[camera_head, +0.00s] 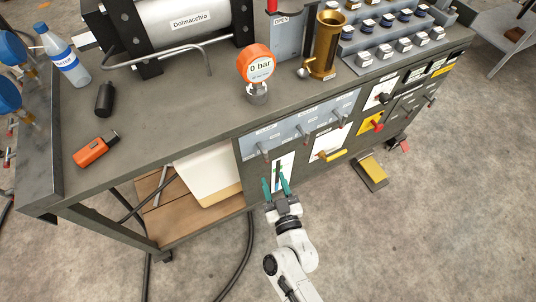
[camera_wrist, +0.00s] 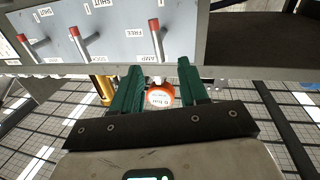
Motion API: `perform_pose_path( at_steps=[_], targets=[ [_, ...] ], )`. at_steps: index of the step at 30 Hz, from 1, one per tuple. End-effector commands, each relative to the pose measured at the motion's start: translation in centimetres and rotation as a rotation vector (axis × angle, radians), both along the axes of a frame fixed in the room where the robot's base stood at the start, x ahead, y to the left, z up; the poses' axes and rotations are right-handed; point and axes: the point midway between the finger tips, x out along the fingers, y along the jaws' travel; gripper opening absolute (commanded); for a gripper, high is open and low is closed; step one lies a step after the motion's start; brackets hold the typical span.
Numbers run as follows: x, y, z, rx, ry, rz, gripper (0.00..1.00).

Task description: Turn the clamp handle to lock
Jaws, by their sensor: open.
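My gripper (camera_head: 277,183) has teal fingers, is open and empty, and points at the front of the workbench below a row of levers. In the wrist view the fingers (camera_wrist: 157,80) are apart, with nothing held between them. The nearest lever (camera_head: 265,149), at the left end of the row, is just beyond the fingertips in the head view. A red-tipped lever (camera_wrist: 154,26) stands on the grey panel just beyond the fingers in the wrist view.
Other levers (camera_head: 303,137) sit along the grey panel. A yellow handle (camera_head: 333,155) sticks out to the right of my gripper. An orange gauge (camera_head: 257,66) reading 0 bar stands on the bench top (camera_head: 185,115). A yellow pedal (camera_head: 372,168) is on the floor.

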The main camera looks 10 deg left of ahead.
Motion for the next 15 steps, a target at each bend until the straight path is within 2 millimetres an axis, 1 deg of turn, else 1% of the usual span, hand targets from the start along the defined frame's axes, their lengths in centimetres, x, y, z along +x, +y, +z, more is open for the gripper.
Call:
perform_pose_path(
  at_steps=[9,15],
  targets=[
    [5.3,2.2,-0.2,0.003,0.001,-0.001,0.44],
    [7.9,3.3,-0.2,0.003,0.002,-0.001,0.44]
  ],
)
